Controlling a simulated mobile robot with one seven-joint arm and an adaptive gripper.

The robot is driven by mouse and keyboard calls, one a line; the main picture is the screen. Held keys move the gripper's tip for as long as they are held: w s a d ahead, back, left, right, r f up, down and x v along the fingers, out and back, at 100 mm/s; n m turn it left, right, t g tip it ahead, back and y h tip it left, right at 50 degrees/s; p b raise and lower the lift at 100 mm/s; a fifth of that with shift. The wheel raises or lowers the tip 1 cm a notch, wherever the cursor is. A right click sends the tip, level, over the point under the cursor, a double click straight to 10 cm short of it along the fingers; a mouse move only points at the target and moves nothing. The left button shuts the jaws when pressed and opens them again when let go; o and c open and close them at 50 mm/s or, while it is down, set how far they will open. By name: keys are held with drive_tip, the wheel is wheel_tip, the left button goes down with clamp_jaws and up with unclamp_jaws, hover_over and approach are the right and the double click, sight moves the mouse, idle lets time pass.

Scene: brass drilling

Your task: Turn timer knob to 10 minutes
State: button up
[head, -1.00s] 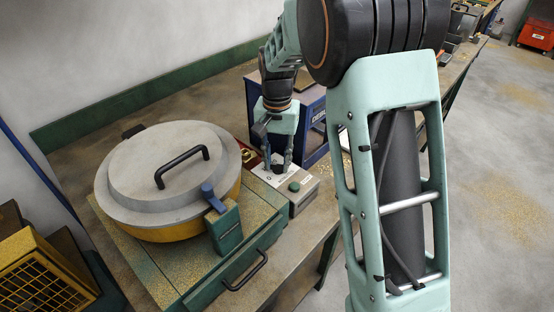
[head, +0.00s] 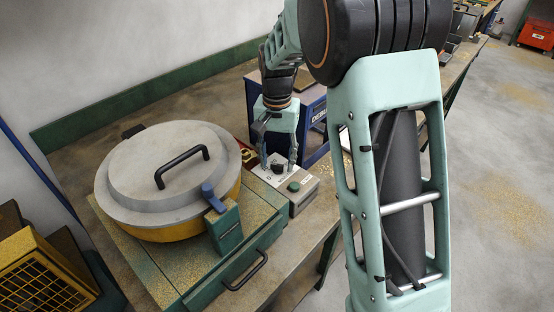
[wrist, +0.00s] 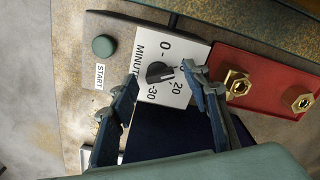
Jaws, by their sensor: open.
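The timer box (head: 302,195) stands at the right front of the bench. Its white dial plate (wrist: 150,45) reads MINUTES, with 0, 20 and 30 visible. The black timer knob (wrist: 158,72) has a light mark facing right in the wrist view, between 0 and 20. The 10 label is not visible; a finger covers that side of the dial. My gripper (wrist: 159,81) is open, with one finger on each side of the knob and visible gaps to it. In the head view my gripper (head: 279,165) reaches down over the box.
A green START button (wrist: 103,45) is on the same box. A red tray (wrist: 262,68) with brass nuts (wrist: 236,84) lies close to the right finger.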

sight(277, 164)
wheel_tip(277, 164, up, 12)
drive_tip(key=shift+f, duration=0.15)
idle(0.4)
